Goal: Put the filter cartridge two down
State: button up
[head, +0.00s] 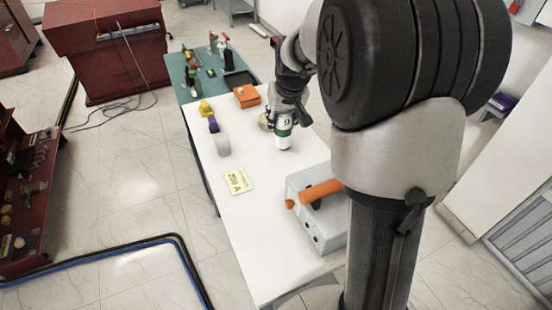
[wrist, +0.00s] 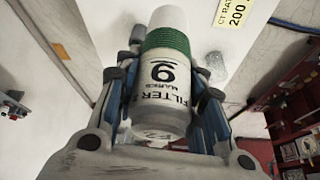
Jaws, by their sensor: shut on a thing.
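The filter cartridge (head: 284,137) is a white cylinder with a green band and black print. In the head view the cartridge looks upright at the right side of the white tabletop (head: 262,185). I cannot tell whether its bottom touches the table.
A grey box with an orange handle (head: 318,215) stands nearer. A "200 A" card (head: 238,181), a grey block (head: 222,145), a purple item (head: 213,124) and a yellow item (head: 206,108) lie left. An orange box (head: 246,96) is behind. The table's middle is clear.

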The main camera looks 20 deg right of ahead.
notch_tip(320, 180, down, 16)
jog(key=b, duration=0.4)
jog(key=shift+w, duration=0.1)
jog(key=shift+f, duration=0.1)
jog(key=o, duration=1.2)
